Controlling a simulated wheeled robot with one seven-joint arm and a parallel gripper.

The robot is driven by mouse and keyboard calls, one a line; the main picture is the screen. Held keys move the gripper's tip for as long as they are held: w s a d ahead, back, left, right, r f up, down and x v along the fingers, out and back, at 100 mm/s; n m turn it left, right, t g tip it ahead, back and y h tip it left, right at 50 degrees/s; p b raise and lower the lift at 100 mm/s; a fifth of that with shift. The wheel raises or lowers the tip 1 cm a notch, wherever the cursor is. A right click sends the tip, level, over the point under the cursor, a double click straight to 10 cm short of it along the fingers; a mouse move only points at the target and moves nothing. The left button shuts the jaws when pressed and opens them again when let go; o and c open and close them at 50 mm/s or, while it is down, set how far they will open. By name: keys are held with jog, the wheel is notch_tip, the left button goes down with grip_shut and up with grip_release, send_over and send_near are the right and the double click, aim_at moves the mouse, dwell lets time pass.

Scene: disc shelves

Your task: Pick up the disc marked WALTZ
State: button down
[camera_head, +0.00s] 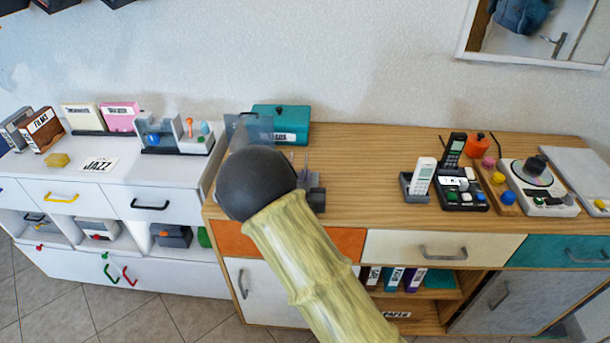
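No disc with a readable WALTZ mark shows in the head view. My arm, a pale yellow ribbed link with a dark round end, reaches in from the bottom and covers the middle of the wooden sideboard (375,150). I cannot make out my gripper. A dark grey object (315,197) with thin upright prongs is partly hidden just right of the arm's end; I cannot tell what it is. A teal box (282,120) with a partly hidden label stands behind it. A translucent upright panel (255,130) shows beside the box.
The white cabinet (60,185) at left holds a FILMS box (40,130), a JAZZ card (98,165) and a yellow block (57,160). On the sideboard's right stand a white phone (422,178) and a turntable-like device (540,185). The sideboard top between arm and phone is clear.

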jog(key=shift+r, duration=0.1)
notch_tip(320, 180, up, 10)
jog(key=shift+f, duration=0.1)
dwell(0.3)
